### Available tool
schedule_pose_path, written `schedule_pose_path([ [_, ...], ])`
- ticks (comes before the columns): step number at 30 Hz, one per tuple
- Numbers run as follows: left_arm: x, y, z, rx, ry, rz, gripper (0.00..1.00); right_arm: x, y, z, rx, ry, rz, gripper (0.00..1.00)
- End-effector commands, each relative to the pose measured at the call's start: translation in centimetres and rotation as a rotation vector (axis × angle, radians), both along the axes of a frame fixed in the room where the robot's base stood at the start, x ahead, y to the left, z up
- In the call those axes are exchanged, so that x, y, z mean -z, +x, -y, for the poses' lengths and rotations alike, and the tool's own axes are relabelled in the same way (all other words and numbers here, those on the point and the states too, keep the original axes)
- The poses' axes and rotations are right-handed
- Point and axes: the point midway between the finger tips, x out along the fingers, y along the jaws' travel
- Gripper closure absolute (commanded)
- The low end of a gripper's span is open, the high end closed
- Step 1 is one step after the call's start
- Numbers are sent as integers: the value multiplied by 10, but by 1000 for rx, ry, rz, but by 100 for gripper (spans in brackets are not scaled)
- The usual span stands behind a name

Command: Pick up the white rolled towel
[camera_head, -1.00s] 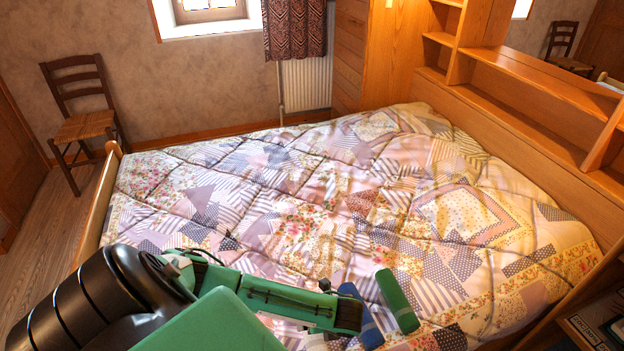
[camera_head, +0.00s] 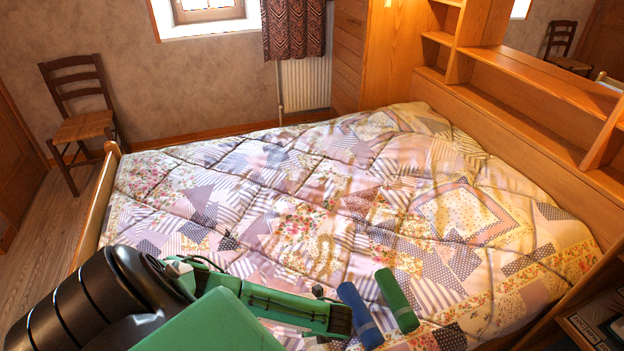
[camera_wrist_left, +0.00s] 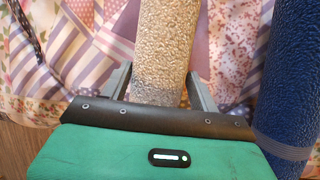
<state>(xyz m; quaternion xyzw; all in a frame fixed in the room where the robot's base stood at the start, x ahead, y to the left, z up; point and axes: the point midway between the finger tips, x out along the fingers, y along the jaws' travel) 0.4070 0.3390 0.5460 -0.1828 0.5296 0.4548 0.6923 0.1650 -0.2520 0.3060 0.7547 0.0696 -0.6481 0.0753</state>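The white rolled towel (camera_wrist_left: 165,40) shows in the left wrist view as a pale, beige-lit roll running away from the gripper. My left gripper (camera_wrist_left: 160,80) has one finger on each side of it, close to its sides; I see no clear squeeze on it. In the head view my green left forearm (camera_head: 290,308) reaches over the near edge of the bed and mostly hides the white roll. My right gripper is not in view.
A blue rolled towel (camera_head: 360,314) lies just right of my left gripper and also fills the right side of the wrist view (camera_wrist_left: 292,80). A green rolled towel (camera_head: 397,299) lies beside it. The patchwork bedspread (camera_head: 300,190) beyond is clear. Wooden shelves (camera_head: 540,90) line the right.

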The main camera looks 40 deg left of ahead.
Motion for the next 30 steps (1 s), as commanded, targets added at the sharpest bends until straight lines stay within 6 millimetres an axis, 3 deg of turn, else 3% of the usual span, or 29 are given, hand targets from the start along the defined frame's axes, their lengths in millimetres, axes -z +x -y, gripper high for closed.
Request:
schedule_pose_path([
  [2, 0, 0, 0, 0, 0, 0, 63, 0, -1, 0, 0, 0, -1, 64],
  [11, -2, 0, 0, -1, 1, 1, 64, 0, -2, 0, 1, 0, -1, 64],
  [17, -17, 1, -1, 0, 1, 2, 64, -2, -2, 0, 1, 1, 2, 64],
  [23, -55, 1, -1, 2, 0, 3, 64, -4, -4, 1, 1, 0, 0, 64],
  [30, -118, 1, -1, 0, 0, 3, 64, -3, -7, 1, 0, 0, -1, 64],
])
